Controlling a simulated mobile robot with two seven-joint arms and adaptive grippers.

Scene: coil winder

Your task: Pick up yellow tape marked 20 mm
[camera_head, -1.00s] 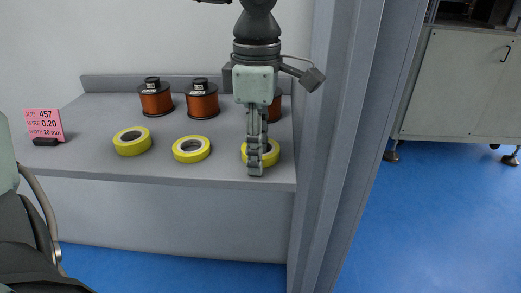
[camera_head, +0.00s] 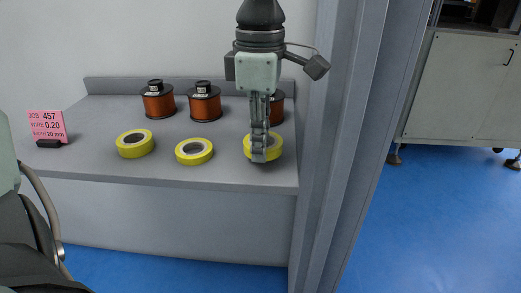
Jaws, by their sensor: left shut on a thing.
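Three yellow tape rolls lie in a row along the front of the grey shelf: a left roll (camera_head: 124,149), a middle roll (camera_head: 183,157) and a right roll (camera_head: 275,150). My left gripper (camera_head: 259,158) reaches down from above and is shut on the right roll, its fingers covering the roll's middle. I cannot tell whether this roll is clear of the shelf. No width marking is readable on any roll. A pink card (camera_head: 47,123) at the left reads job 457, wire 0.20, width 20 mm. My right gripper is not in view.
Copper wire spools stand behind the tapes: a left one (camera_head: 158,104), a middle one (camera_head: 204,106), and a right one (camera_head: 277,109) partly hidden by my gripper. The grey shelf (camera_head: 100,172) ends at a grey upright post (camera_head: 335,150). A pale cabinet (camera_head: 460,90) stands beyond on blue floor.

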